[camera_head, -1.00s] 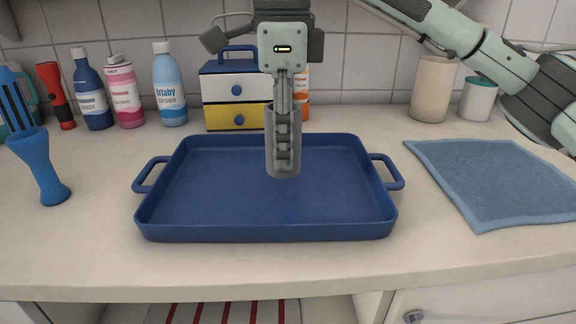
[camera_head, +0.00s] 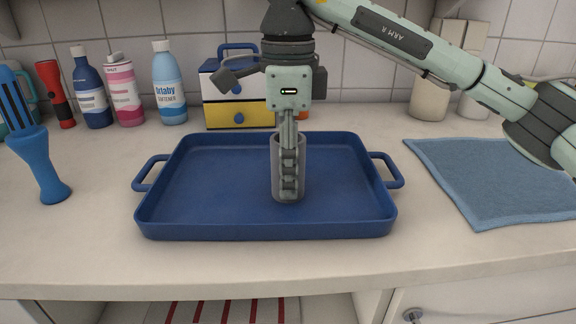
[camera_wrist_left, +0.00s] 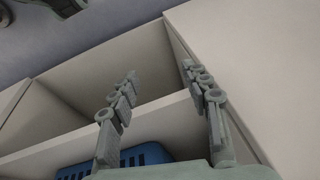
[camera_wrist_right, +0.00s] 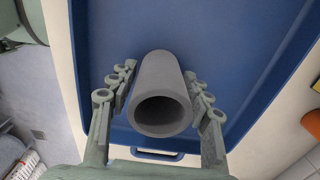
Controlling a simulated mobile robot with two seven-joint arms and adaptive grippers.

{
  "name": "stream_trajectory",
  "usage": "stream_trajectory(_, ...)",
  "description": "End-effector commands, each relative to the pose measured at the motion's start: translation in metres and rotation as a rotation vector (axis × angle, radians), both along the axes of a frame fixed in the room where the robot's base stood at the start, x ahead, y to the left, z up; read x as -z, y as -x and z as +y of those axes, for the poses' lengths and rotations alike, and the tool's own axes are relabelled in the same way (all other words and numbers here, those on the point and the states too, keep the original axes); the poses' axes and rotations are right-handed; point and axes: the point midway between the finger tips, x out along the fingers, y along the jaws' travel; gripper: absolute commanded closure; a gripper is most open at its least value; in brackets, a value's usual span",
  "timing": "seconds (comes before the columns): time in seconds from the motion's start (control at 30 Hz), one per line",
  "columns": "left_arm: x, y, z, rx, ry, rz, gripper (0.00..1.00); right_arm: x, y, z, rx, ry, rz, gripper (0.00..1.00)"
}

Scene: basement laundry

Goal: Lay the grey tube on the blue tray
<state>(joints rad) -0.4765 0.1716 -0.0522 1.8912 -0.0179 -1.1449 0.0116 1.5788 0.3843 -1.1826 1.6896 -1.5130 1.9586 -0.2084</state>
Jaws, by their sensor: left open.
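The grey tube (camera_head: 301,172) is upright over the middle right of the blue tray (camera_head: 185,229). My right gripper (camera_head: 289,182) points down and is shut on the tube, one finger along each side of it. In the right wrist view the tube's open end (camera_wrist_right: 160,112) faces the camera between the fingers, with the tray (camera_wrist_right: 230,50) behind. I cannot tell whether the tube's lower end touches the tray floor. My left gripper (camera_wrist_left: 161,78) is open and empty, and shows only in the left wrist view, near a white shelf unit.
Bottles (camera_head: 170,90), a red flashlight (camera_head: 56,95), a small drawer box (camera_head: 222,112) and canisters (camera_head: 425,95) line the wall. A blue basket (camera_wrist_left: 140,156) sits in the shelf.

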Motion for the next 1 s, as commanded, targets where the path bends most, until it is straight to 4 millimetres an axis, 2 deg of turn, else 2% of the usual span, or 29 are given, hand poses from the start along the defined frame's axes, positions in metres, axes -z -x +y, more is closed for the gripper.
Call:
stream_trajectory(0.4, 0.002, 0.006, 0.001, -0.001, 0.0, 0.011, 0.53, -0.003, 0.0, 0.0, 0.0, 0.0, 0.0, 0.4)
stream_trajectory(0.47, 0.009, 0.007, 0.002, -0.004, 0.001, 0.017, 0.53, -0.008, 0.0, 0.0, 0.0, -0.001, -0.002, 0.4)
stream_trajectory(0.57, 0.014, 0.011, 0.003, -0.005, 0.0, 0.03, 0.53, -0.025, -0.001, 0.001, 0.001, -0.003, -0.003, 0.4)
stream_trajectory(0.8, 0.008, 0.007, 0.001, -0.002, 0.004, 0.013, 0.53, -0.08, -0.001, 0.0, 0.001, 0.0, -0.005, 0.4)
stream_trajectory(1.0, 0.019, 0.008, 0.002, -0.004, 0.008, 0.019, 0.53, -0.112, -0.001, 0.0, 0.001, 0.001, -0.002, 0.4)
